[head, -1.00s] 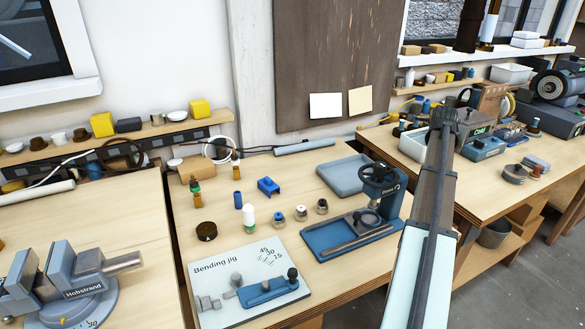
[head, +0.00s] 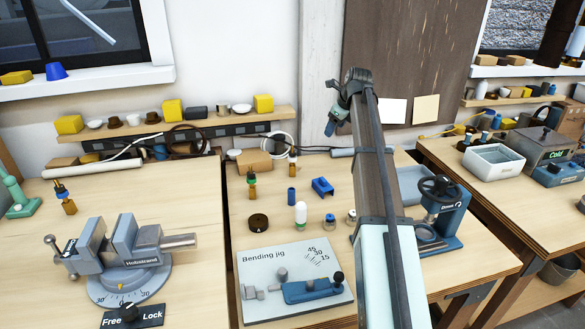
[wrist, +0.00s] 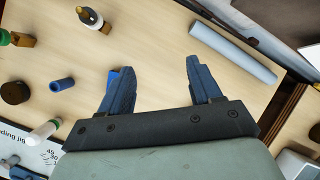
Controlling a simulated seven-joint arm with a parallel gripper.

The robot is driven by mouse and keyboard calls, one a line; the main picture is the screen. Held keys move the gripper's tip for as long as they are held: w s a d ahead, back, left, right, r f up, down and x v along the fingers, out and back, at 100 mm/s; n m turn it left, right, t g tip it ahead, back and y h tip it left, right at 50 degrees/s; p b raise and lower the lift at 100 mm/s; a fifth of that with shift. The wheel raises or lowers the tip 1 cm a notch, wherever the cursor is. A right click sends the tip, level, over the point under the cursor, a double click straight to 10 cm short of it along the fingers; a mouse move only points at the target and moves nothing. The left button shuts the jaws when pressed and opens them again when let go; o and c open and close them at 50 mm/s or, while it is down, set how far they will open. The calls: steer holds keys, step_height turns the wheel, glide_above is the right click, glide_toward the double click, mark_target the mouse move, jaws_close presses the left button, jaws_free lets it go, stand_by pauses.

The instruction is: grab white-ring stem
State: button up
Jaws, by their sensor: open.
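The white-ring stem (head: 292,160) stands upright in a small amber-brown block at the back of the middle bench. In the wrist view the white-ring stem (wrist: 91,17) shows at the upper left, with a dark tip, beyond and left of my fingers. My gripper (wrist: 160,80) is open and empty, apart from the stem. In the head view my gripper (head: 331,126) hangs above the back of the bench, right of the stem. One finger partly hides a blue bracket (wrist: 112,76) in the wrist view.
A green-ringed stem (head: 251,185) stands to the left. A blue cylinder (head: 291,196), a white bottle (head: 301,213) and a dark disc (head: 258,221) stand nearer. A grey tube (wrist: 232,52) lies along the back. The cardboard box (head: 253,160) is left of the stem.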

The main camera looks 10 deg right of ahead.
steer(key=g+y, duration=0.1)
glide_toward(292, 152)
step_height(292, 152, up, 2)
steer(key=d, duration=0.2)
steer(key=x, duration=0.8)
steer(key=shift+s+a, duration=0.1)
steer(key=shift+a, duration=0.2)
steer(key=shift+s+a+x, duration=0.1)
steer(key=shift+a+x, duration=0.05)
steer(key=shift+x, duration=1.15)
steer(key=shift+s+a+x, duration=0.1)
steer(key=shift+x, duration=1.2)
steer(key=shift+c, duration=0.2)
jaws_close()
